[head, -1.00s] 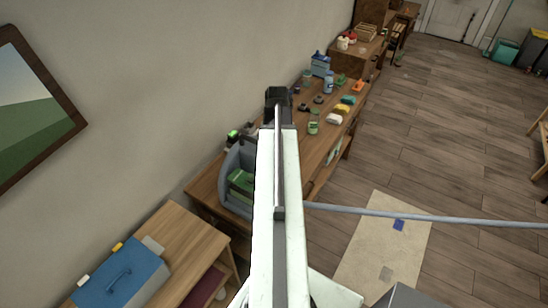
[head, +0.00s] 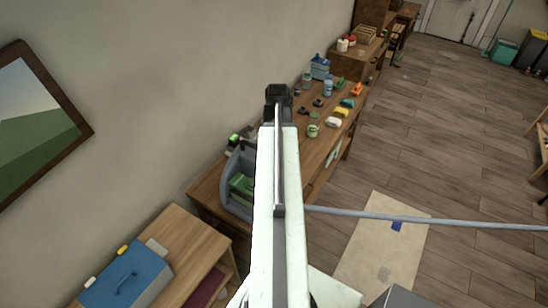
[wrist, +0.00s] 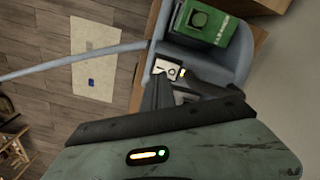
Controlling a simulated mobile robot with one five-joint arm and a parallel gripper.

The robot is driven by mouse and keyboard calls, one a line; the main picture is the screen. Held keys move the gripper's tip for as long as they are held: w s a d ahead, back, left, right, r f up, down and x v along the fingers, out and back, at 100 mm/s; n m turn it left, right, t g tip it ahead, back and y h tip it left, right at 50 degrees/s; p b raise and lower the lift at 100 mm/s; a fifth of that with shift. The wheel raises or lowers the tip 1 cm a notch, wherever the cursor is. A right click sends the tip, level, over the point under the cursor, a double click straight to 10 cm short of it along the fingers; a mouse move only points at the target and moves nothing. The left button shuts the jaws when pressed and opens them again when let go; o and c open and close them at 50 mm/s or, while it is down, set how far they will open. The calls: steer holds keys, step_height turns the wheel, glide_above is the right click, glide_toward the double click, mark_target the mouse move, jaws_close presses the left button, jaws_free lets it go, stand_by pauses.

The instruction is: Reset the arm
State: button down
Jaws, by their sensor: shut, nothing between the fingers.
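My arm reaches straight up the middle of the head view, pale and long, and hides part of the wooden table behind it. In the wrist view my gripper (wrist: 168,76) has its dark fingers together, with nothing between them. A grey-blue bin (wrist: 237,62) with a green box (wrist: 208,22) in it shows beyond the fingers there. The same bin (head: 229,190) stands on the near end of the table in the head view, left of my arm.
The long table (head: 318,152) along the wall holds several small items. A grey bar (head: 430,220) crosses over a beige rug (head: 375,255). The wooden floor on the right is mostly clear.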

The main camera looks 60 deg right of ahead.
step_height(320, 180, up, 2)
steer(key=shift+r+p, duration=0.2)
steer(key=shift+p, duration=0.6)
